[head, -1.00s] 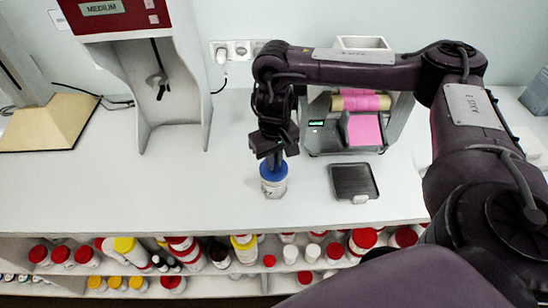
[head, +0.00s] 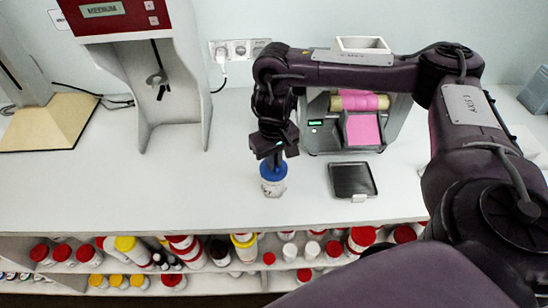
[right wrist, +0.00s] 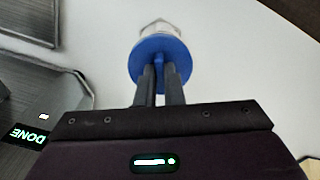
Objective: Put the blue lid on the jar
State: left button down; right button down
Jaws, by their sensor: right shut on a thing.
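The white jar (head: 273,188) stands upright on the white counter, left of the pink-and-grey machine. The blue lid (head: 273,170) is at the top of the jar, and I see no clear gap between them. My right gripper (head: 273,160) points down from above. In the right wrist view its two fingers (right wrist: 160,82) are shut on the upright grip of the round blue lid (right wrist: 160,50). The jar (right wrist: 160,27) shows just past the lid there, mostly hidden by it. I cannot tell whether the lid is fully seated. My left gripper is not in view.
A small black-topped scale (head: 353,180) lies right of the jar. The grey machine (head: 397,125) with pink rolls stands behind it. A tall grey-and-red mixer (head: 178,110) is at the left. The counter (head: 100,190) is clear left of the jar. Shelves below hold several bottles.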

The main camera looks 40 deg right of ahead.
jog(key=shift+f+p, duration=0.5)
jog(key=shift+p, duration=0.35)
dwell(1.7)
jog(key=c, duration=1.5)
grip_release()
jog(key=shift+o, duration=0.6)
jog(key=o, duration=0.4)
notch_tip(320, 180, up, 5)
jog(key=p, duration=0.5)
jog(key=shift+f, duration=0.2)
